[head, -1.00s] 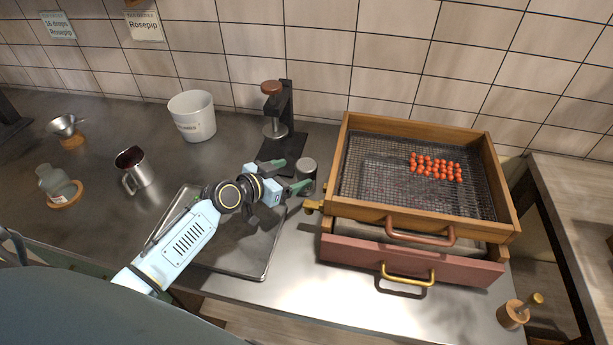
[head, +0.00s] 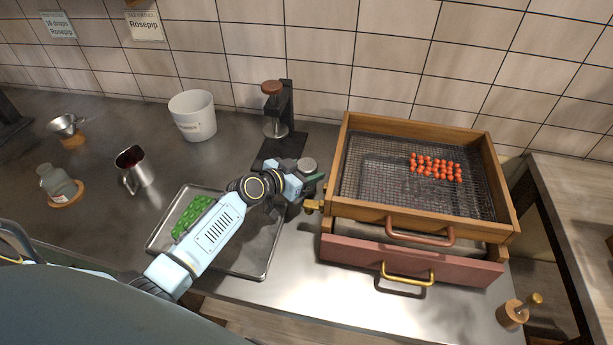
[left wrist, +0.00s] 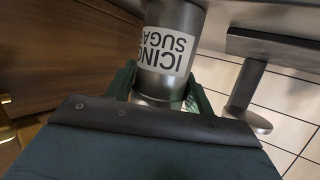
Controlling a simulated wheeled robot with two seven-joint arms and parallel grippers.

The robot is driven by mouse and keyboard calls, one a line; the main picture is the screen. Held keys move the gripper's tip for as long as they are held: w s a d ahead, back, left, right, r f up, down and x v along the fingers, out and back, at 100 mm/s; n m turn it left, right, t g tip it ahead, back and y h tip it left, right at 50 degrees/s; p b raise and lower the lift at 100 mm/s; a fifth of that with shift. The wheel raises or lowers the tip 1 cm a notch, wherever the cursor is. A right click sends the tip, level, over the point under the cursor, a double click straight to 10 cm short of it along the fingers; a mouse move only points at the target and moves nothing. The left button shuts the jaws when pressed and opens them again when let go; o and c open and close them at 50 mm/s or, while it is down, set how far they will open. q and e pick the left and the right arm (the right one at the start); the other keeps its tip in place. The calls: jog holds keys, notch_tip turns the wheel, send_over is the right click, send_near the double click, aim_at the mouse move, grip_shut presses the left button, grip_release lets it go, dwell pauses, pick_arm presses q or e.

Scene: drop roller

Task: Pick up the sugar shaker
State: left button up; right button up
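The sugar shaker is a grey metal cylinder with a round lid (head: 307,164), standing on the counter between the black stand and the wooden drawer unit. In the left wrist view the shaker (left wrist: 168,52) carries a white label reading "ICING SUGAR", upside down in the picture. My left gripper (head: 311,178) is at the shaker's body, below the lid. Its green fingers (left wrist: 160,85) lie along both sides of the shaker, with no clear gap, and appear shut on it. One finger crosses in front of the shaker in the head view; the other is mostly hidden. My right gripper is not seen.
A wooden drawer unit (head: 430,222) with a mesh tray of red berries stands close on the right. A black stand (head: 286,115) is just behind the shaker. A metal tray (head: 262,255) with green pieces lies under my left arm. A white bucket (head: 193,115) is further left.

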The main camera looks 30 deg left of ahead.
pick_arm(q)
jog(key=c, duration=0.5)
jog(key=shift+r, duration=0.15)
